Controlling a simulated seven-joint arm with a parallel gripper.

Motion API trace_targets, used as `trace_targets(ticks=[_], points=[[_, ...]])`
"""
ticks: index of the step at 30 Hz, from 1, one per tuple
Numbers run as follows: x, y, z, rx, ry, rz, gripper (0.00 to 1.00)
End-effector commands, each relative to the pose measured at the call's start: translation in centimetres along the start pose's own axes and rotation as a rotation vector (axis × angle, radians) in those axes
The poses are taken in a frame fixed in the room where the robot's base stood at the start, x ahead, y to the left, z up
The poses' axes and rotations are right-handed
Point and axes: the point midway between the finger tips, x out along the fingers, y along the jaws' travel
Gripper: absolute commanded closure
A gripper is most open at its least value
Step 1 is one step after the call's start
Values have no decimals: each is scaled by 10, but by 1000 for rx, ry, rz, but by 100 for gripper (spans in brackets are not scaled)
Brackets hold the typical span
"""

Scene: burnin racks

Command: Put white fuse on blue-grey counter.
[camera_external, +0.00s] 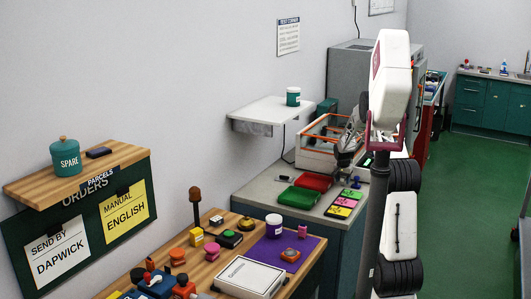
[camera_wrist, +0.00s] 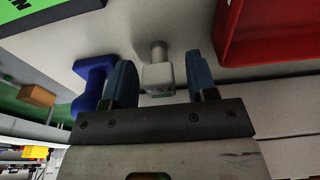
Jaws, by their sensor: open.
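A small white fuse (camera_wrist: 158,72), a pale block with a round stub, stands out in the wrist view on a light surface. My gripper (camera_wrist: 158,62) is open, with one blue-padded finger on each side of the fuse; I cannot tell whether either touches it. In the external view my gripper (camera_external: 346,160) is low over the far right part of the blue-grey counter (camera_external: 262,188), and the fuse is not clear there. A blue fuse-like piece (camera_wrist: 92,82) stands just left of my left finger and also shows in the external view (camera_external: 355,182).
A red tray (camera_external: 313,181) and a green tray (camera_external: 298,197) lie on the counter, with coloured cards (camera_external: 345,203) to their right. An open orange-edged toolbox (camera_external: 318,150) stands behind. The counter's left front corner is clear. A cluttered wooden bench stands in front.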

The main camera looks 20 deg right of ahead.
Motion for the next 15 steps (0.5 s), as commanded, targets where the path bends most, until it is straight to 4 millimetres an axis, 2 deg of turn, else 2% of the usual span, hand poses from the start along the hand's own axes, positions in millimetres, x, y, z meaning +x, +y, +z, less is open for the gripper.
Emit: trace_targets(ticks=[15], points=[[-77,0,0,0,2,-2,48]])
